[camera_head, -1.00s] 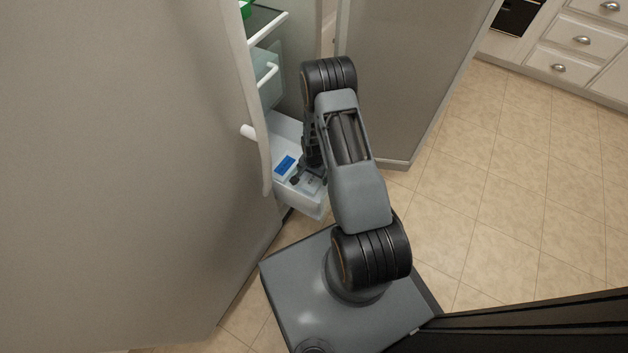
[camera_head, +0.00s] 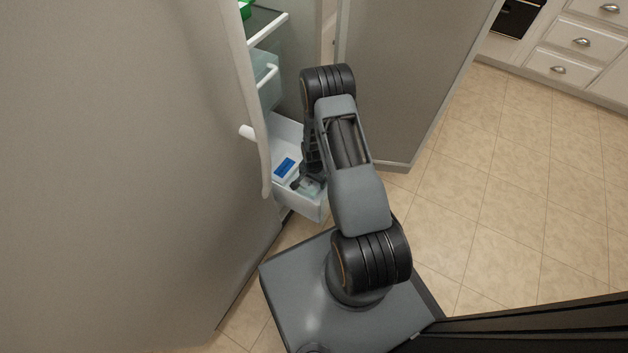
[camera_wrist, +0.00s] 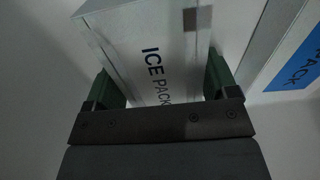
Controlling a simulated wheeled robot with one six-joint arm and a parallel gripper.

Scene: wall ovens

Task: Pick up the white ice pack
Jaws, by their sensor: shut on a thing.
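The white ice pack (camera_wrist: 150,50) is a pale box with dark "ICE PACK" lettering, seen large in the wrist view. My gripper (camera_wrist: 165,85) has its two green-padded fingers on either side of it and is shut on it. In the head view my gripper (camera_head: 308,183) is down inside the open white drawer (camera_head: 312,205), and the ice pack is mostly hidden there by the gripper and arm.
A second pack with a blue label (camera_head: 285,168) lies in the drawer just left of my gripper; it also shows at the right in the wrist view (camera_wrist: 300,65). Fridge doors stand open on both sides (camera_head: 130,150) (camera_head: 400,80). Tiled floor on the right is clear.

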